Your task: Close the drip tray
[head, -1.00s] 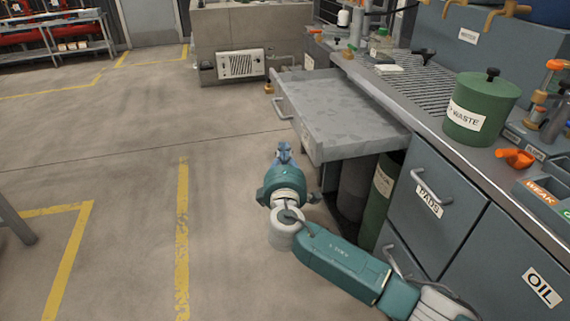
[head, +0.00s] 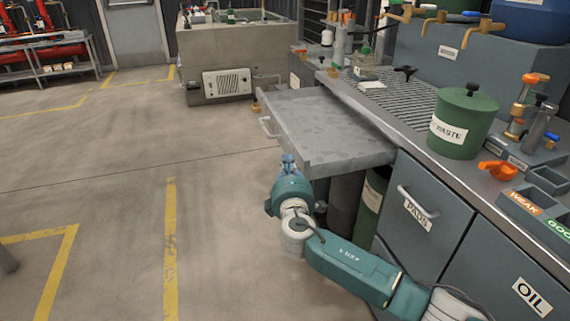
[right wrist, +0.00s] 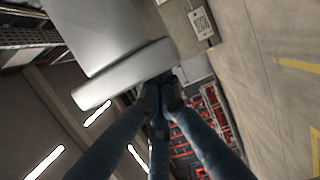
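The drip tray (head: 325,128) is a shallow grey metal tray pulled well out from under the workbench top, with a bar handle (head: 268,128) on its front face. My right gripper (head: 287,160) is at the tray's front, near the front corner closest to me and apart from the handle. Its fingers look drawn together with nothing between them. In the right wrist view the fingertips (right wrist: 161,92) overlap the end of the tray's pale edge (right wrist: 125,75); whether they touch it I cannot tell. My left gripper is out of view.
The workbench has a slatted drain top with a green waste can (head: 462,125) and an orange-handled item (head: 498,170). Below are a PADS drawer (head: 425,205) and dark cylinders under the tray. A concrete tank (head: 235,60) stands behind.

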